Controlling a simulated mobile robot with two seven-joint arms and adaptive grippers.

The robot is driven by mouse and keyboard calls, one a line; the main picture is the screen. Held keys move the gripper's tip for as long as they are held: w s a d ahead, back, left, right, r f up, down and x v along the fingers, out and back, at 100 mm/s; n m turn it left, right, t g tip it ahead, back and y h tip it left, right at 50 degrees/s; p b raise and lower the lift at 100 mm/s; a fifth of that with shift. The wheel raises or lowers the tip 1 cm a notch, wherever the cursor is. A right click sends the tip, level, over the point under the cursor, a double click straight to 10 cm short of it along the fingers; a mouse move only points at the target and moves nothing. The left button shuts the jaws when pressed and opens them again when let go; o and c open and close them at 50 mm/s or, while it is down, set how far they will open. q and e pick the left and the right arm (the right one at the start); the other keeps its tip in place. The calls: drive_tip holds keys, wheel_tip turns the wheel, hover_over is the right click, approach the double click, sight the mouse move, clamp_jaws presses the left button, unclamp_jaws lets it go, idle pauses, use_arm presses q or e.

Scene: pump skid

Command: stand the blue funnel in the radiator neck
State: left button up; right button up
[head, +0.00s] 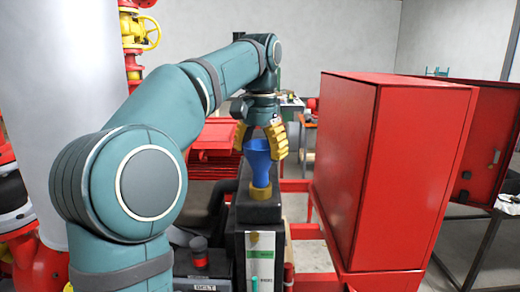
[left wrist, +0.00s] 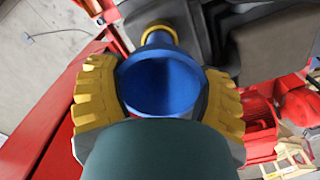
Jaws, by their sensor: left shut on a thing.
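The blue funnel (head: 258,161) is upright, wide mouth up, between the yellow fingers of my left gripper (head: 259,152), which is shut on it. The radiator neck (head: 261,192) is a brass-coloured ring on top of the dark radiator (head: 259,211). In the head view the funnel's narrow end meets the neck's top edge; whether it is inside cannot be told. In the left wrist view the funnel's round mouth (left wrist: 162,84) fills the space between the fingers (left wrist: 160,95). Part of the neck (left wrist: 159,34) shows beyond its rim. My right gripper is not in view.
A tall red cabinet (head: 345,150) stands close on the right. A large pale tank (head: 85,75) and red pipework are on the left.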

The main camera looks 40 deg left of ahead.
use_arm(q)
drive_tip(key=shift+f+b, duration=0.55)
drive_tip(key=shift+f, duration=0.3)
drive_tip(key=o, duration=1.3)
